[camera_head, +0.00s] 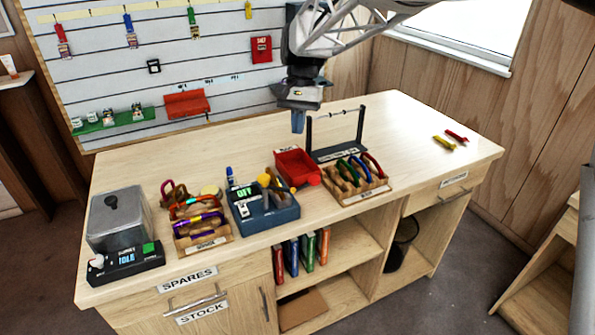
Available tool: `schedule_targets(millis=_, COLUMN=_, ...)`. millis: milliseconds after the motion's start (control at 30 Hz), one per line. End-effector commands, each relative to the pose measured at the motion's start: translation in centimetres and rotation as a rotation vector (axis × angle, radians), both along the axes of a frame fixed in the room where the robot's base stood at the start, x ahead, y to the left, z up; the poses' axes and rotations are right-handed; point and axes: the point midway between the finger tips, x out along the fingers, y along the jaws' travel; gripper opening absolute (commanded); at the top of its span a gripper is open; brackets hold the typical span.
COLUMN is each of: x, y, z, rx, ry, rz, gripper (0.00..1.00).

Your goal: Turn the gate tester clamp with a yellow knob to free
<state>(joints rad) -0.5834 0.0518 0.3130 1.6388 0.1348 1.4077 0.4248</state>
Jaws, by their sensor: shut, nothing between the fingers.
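The gate tester (268,216) is a blue box on the bench, near its front edge, with a small lit green display (244,192). A yellow knob (264,180) stands up on top of it. The clamp under the knob is too small to make out, so I cannot tell which way it is turned. My gripper (298,122) points down above the back of the bench, behind and to the right of the tester. Its fingers are shut and empty, well apart from the knob.
A red bin (297,166) and a wooden rack of carabiners (352,190) stand right of the tester. Another wooden rack (203,235) and a grey-lidded device (118,225) stand left. A dark metal frame (337,150) rises behind. The bench's right part is mostly clear.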

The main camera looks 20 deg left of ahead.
Motion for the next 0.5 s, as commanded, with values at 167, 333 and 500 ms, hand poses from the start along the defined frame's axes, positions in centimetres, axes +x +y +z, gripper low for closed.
schedule_targets(millis=167, x=0.0, y=0.0, z=-0.1, rx=0.0, ry=0.0, rz=-0.001, gripper=0.0)
schedule_targets(millis=333, x=-0.2, y=0.0, z=-0.7, rx=-0.001, ry=0.001, rz=-0.001, gripper=0.0)
schedule_targets(millis=500, x=-0.7, y=-0.1, z=-2.1, rx=-0.002, ry=0.001, rz=-0.002, gripper=0.0)
